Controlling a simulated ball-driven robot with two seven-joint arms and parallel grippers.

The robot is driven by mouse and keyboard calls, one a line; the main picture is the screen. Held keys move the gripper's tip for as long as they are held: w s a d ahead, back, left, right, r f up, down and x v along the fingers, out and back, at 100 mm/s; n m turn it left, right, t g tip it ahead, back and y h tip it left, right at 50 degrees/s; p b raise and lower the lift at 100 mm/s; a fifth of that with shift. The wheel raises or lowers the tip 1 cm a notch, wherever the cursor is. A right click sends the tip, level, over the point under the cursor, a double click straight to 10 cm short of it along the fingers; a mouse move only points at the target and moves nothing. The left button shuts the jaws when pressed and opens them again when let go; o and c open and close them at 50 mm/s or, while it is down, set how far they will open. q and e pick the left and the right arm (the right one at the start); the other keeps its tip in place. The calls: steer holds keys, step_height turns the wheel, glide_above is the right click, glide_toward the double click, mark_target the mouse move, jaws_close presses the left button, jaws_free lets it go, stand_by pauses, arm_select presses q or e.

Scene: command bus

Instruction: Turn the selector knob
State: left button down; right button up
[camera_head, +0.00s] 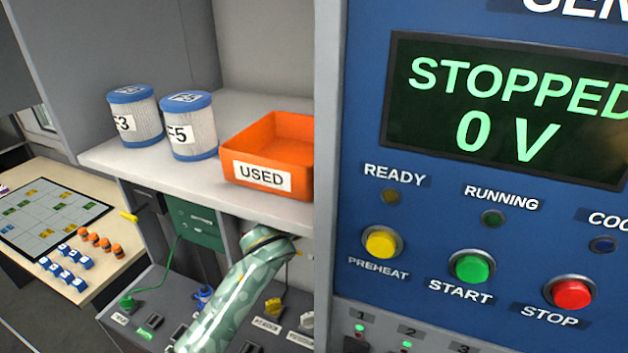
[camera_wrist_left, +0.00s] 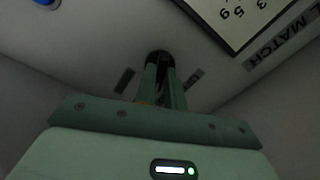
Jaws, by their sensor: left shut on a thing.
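In the left wrist view, a dark round selector knob (camera_wrist_left: 157,56) sits on a grey panel, with small dark labels on either side. My left gripper (camera_wrist_left: 163,72) is shut on it, its two green fingers close together. The fingers hide part of the knob, so I cannot tell which way it points. In the head view, my green left arm reaches up under the shelf, and the knob cannot be made out there. My right gripper is in neither view.
A shelf (camera_head: 107,152) above my left arm holds two filter canisters (camera_head: 188,125) and an orange USED bin (camera_head: 240,192). The blue generator panel (camera_head: 360,110) at right reads STOPPED, 0 V. In the wrist view, a white numbered plate (camera_wrist_left: 222,12) and a MATCH label (camera_wrist_left: 282,42) are at upper right.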

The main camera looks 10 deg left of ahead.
arm_select(q)
steer(key=n+p, duration=0.4)
steer(key=n, duration=0.1)
steer(key=shift+f, duration=0.1)
stand_by(0.4)
steer(key=c, duration=1.5)
jaws_free()
steer(key=s+a, duration=0.1)
steer(key=s, duration=0.4)
steer(key=s+a+b, duration=0.1)
steer(key=s, duration=0.4)
steer(key=s+a, duration=0.1)
steer(key=s, duration=0.5)
steer(key=shift+b, duration=0.3)
